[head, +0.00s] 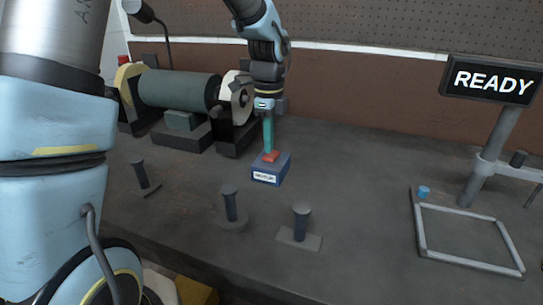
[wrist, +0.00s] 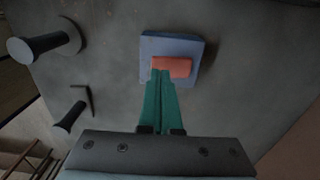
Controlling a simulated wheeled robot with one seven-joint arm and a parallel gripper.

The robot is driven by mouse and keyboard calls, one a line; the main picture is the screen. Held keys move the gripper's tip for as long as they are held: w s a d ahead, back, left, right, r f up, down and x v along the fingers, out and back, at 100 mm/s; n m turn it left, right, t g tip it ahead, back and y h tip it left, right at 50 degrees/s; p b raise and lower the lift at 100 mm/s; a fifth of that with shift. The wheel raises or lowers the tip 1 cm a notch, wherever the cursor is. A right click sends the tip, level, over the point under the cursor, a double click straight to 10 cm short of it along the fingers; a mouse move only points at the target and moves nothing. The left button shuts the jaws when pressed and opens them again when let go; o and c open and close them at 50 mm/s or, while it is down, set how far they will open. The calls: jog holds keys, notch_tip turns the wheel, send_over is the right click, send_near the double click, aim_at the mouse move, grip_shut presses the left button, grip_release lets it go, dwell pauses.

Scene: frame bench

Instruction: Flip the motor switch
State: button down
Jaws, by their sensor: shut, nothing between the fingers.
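The motor switch is a small blue box (head: 269,176) with a white label on its front and a red rocker (head: 271,156) on top. It stands on the bench in front of the grinder. My gripper (head: 268,150) points down at it with green fingers shut and empty. In the wrist view, the closed fingertips (wrist: 161,74) overlap the lower edge of the red rocker (wrist: 172,66) on the blue box (wrist: 183,46). They look to be at or touching the rocker, though I cannot tell whether they press it. The label text is too small to read surely.
A bench grinder (head: 178,90) stands behind left of the switch. Dark posts stand on the bench, one at left (head: 140,174) and two in front (head: 231,205) (head: 301,222). A READY sign (head: 492,80), grey frame (head: 462,264) and small blue piece (head: 424,192) are at right.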

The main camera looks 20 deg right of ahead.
aim_at(269, 157)
jog(key=shift+f+b, duration=0.55)
jog(key=shift+f, duration=0.45)
dwell(1.0)
notch_tip(269, 157, up, 7)
jog(key=p, duration=0.6)
jog(key=shift+p, duration=0.3)
jog(key=s+a+n, duration=0.2)
jog(key=a+n, duration=1)
jog(key=a, duration=0.3)
jog(key=s+a+n+t+b, duration=0.1)
jog(key=s+a+n, duration=0.1)
jog(key=a+n, duration=1.1)
jog(key=shift+a+f+n+t, duration=0.3)
jog(key=shift+a+f, duration=0.1)
jog(key=shift+a, duration=0.7)
